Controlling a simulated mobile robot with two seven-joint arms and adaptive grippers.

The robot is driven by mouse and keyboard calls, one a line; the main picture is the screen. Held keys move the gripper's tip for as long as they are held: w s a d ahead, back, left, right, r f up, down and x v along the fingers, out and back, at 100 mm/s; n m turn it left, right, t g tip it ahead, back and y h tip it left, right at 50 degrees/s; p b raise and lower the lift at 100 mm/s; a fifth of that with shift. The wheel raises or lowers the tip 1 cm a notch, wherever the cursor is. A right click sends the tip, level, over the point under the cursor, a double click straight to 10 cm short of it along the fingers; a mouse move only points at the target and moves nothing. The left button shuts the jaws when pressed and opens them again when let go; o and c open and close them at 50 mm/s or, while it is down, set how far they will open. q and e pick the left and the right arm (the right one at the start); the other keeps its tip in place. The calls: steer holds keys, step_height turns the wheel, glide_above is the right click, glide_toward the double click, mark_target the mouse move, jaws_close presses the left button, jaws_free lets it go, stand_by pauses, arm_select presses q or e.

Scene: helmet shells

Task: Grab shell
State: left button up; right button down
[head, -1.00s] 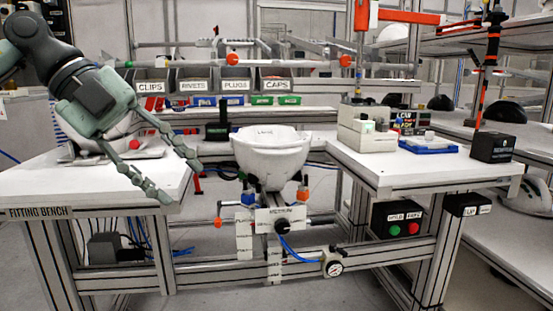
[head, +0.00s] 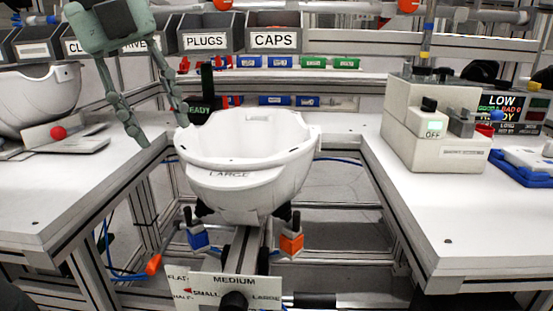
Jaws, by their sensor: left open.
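A white helmet shell (head: 245,180) marked LARGE sits open side up on a fixture in the gap between the two bench tops. A second white shell (head: 38,103) stands on the left bench, cut by the picture's left edge. My left gripper (head: 162,133) comes down from the upper left, with its two long fingers spread. Its right fingertip is close to the left rim of the middle shell; I cannot tell whether it touches. Nothing is between the fingers. My right gripper is not in view.
The fixture's size plate (head: 225,288) is below the shell. Grey bins (head: 210,33) stand behind. A beige box with an OFF switch (head: 430,130) and a blue tray (head: 525,170) stand on the right bench (head: 440,215), whose front is clear. A red ball (head: 58,132) is at left.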

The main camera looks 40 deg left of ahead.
mark_target(183, 159)
arm_select(q)
steer(key=x, duration=0.2)
steer(key=b+x, duration=0.1)
steer(key=x, duration=0.4)
steer(key=shift+w+d+f+b, duration=0.1)
steer(key=shift+w+d+b, duration=0.05)
steer(key=shift+w+b, duration=0.2)
steer(key=shift+w+f, duration=0.1)
jaws_close()
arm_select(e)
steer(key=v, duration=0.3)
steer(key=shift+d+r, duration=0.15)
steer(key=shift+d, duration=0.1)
